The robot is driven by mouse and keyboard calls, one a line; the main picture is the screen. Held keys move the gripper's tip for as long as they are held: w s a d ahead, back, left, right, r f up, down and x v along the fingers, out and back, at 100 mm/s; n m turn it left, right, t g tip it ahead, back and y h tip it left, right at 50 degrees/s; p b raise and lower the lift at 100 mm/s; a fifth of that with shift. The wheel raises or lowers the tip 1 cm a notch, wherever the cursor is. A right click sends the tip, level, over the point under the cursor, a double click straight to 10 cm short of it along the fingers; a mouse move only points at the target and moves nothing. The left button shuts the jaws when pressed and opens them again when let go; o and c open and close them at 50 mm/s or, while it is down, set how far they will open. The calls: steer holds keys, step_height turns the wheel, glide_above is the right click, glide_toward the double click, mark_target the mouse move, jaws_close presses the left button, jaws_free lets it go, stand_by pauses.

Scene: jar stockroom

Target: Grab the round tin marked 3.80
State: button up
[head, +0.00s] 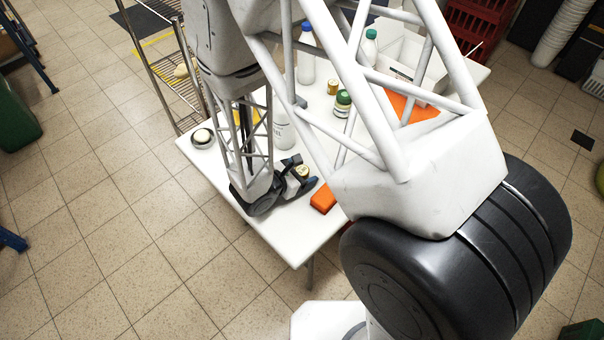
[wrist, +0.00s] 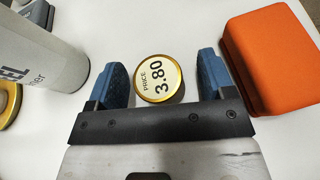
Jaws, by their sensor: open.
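The round tin (wrist: 160,79) has a gold rim and a pale lid that reads "PRICE 3.80". In the wrist view it stands between the two blue fingers of my gripper (wrist: 162,72), with a narrow gap on each side. My gripper is open and does not hold the tin. In the head view the tin (head: 302,171) shows between the dark fingers of my gripper (head: 304,172), low over the near part of the white table (head: 290,232). The tin's lower side is mostly hidden in both views.
An orange box (wrist: 268,60) lies close right of the gripper. A white labelled bottle (wrist: 36,60) stands at its left. Farther back are a small gold tin (head: 332,87), a green-lidded jar (head: 343,102) and capped bottles.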

mark_target(302, 170)
steer(key=shift+c, duration=0.4)
steer(key=c, duration=0.9)
steer(key=shift+r, duration=0.15)
steer(key=shift+c, duration=0.2)
steer(key=shift+r, duration=4.85)
